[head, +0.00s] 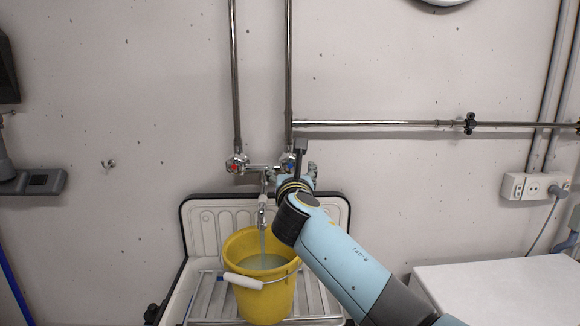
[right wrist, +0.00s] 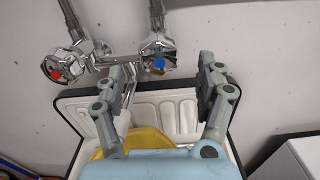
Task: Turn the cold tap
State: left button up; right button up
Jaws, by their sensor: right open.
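The cold tap (head: 287,162), a chrome knob with a blue mark, sits on the wall mixer at the right pipe. It also shows in the right wrist view (right wrist: 158,62). The hot tap (head: 236,165), marked red, is to its left. My right gripper (right wrist: 168,68) is open, its fingers on either side of the cold tap in that view. I cannot tell whether they touch it. In the head view my right arm partly hides the cold tap's right side. A thin stream of water runs from the spout (head: 262,213) into a yellow bucket (head: 255,302). My left gripper is not in view.
The bucket stands on a rack in a white sink (head: 335,213) with a dark rim. Vertical pipes rise above the taps, and a horizontal pipe (head: 380,124) runs right. A white surface (head: 500,290) stands at lower right. The wall left of the taps is mostly clear.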

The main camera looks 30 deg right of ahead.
aim_at(290, 169)
jog(key=x, duration=0.5)
jog(key=shift+c, duration=0.3)
jog(key=c, duration=1.1)
